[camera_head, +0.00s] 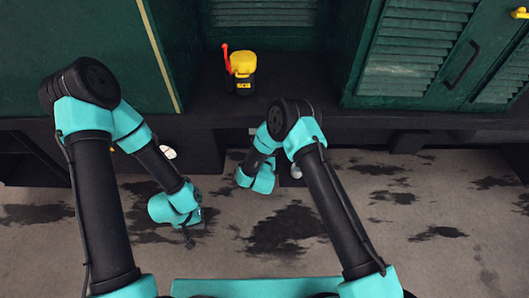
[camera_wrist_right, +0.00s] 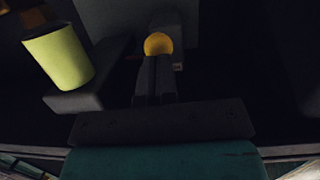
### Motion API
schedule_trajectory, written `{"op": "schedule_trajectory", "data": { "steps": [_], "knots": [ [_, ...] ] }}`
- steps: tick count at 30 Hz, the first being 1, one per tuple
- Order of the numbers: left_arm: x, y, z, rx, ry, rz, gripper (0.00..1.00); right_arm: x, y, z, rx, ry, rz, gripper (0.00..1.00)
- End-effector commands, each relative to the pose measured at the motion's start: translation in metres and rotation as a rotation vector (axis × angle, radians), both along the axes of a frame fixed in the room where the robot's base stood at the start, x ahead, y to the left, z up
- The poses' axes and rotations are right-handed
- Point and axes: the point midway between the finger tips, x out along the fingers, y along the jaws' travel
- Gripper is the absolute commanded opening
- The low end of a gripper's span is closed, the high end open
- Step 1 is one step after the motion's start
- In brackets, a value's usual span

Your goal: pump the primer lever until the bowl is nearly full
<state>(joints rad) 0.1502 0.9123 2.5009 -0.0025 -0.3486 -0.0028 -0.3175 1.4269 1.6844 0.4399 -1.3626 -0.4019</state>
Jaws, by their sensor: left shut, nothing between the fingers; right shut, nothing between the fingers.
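A yellow and black device (camera_head: 243,70) stands on the dark shelf in the head view, with an upright red lever (camera_head: 226,60) on its left side. I cannot make out a bowl or its level. My left gripper (camera_head: 188,238) is low over the stained floor, in front of and below the shelf, shut and empty, away from the lever. My right gripper (camera_wrist_right: 155,62) shows in the right wrist view with its fingers shut together and empty. A round yellow thing (camera_wrist_right: 158,43) appears just beyond its tips; whether they touch is unclear. In the head view my right arm hides this gripper.
In the right wrist view a yellow-green cylinder (camera_wrist_right: 58,56) is at the left beside a dark block (camera_wrist_right: 90,88). A small white thing (camera_head: 168,152) shows below the shelf edge. The shelf around the device is clear.

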Motion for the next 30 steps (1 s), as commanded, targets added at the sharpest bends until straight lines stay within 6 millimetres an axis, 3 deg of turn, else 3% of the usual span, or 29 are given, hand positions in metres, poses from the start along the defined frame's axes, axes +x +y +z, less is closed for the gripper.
{"op": "schedule_trajectory", "data": {
  "steps": [8, 14, 24, 30],
  "knots": [
    [0.0, 0.0, 0.0, 0.0, 0.0, 0.0, 0.0, -0.008, 0.004, 0.01, 0.0, 0.001, 0.005, 0.0],
    [0.0, 0.0, 0.0, 0.0, 0.0, 0.0, 0.0, -0.027, 0.01, 0.035, 0.0, -0.001, 0.014, 0.0],
    [0.0, 0.0, 0.0, 0.0, 0.0, 0.0, 0.0, -0.093, 0.012, 0.041, -0.001, 0.001, 0.014, 0.0],
    [0.0, 0.0, 0.0, 0.0, 0.0, 0.0, 0.0, -0.118, 0.013, 0.044, 0.0, 0.0, 0.012, 0.0]
  ]
}}
